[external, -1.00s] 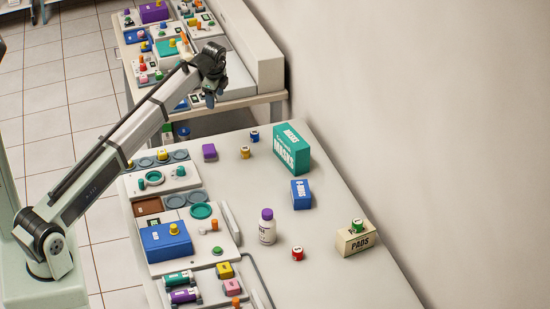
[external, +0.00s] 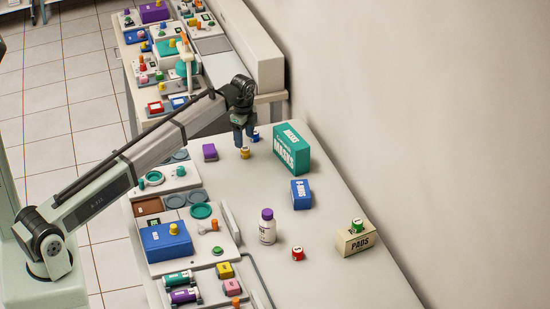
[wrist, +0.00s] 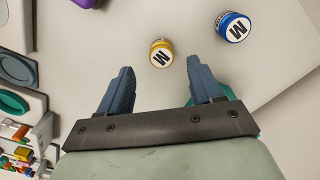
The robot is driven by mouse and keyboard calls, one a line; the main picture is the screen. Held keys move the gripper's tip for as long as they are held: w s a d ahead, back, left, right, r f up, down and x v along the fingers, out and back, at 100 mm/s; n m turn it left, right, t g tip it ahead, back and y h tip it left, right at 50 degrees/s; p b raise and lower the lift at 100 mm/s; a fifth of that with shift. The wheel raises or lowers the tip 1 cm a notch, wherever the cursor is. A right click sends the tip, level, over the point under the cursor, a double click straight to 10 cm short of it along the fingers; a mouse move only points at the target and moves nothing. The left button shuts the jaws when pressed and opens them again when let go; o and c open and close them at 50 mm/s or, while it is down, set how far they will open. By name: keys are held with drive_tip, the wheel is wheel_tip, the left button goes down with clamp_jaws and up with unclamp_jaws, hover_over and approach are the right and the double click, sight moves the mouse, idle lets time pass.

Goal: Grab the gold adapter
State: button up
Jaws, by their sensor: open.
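The gold adapter (external: 244,153) is a small gold cylinder standing on the table near its far end. In the wrist view the gold adapter (wrist: 161,53) shows a white top marked with a dark letter. My gripper (external: 243,140) points down just above the adapter in the external view. In the wrist view my gripper (wrist: 163,80) has its two blue fingers spread wide with nothing between them.
A blue adapter (wrist: 233,27) stands close to the right of the gold one; it also shows in the external view (external: 255,137). A purple block (external: 209,152) stands to the left. A green masks box (external: 291,150) stands to the right. Bare table lies in front.

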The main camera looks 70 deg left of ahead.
sight(244, 149)
drive_tip(key=shift+a+f, duration=0.1)
drive_tip(key=shift+f, duration=2.9)
drive_tip(key=shift+c, duration=0.4)
drive_tip(key=c, duration=1.1)
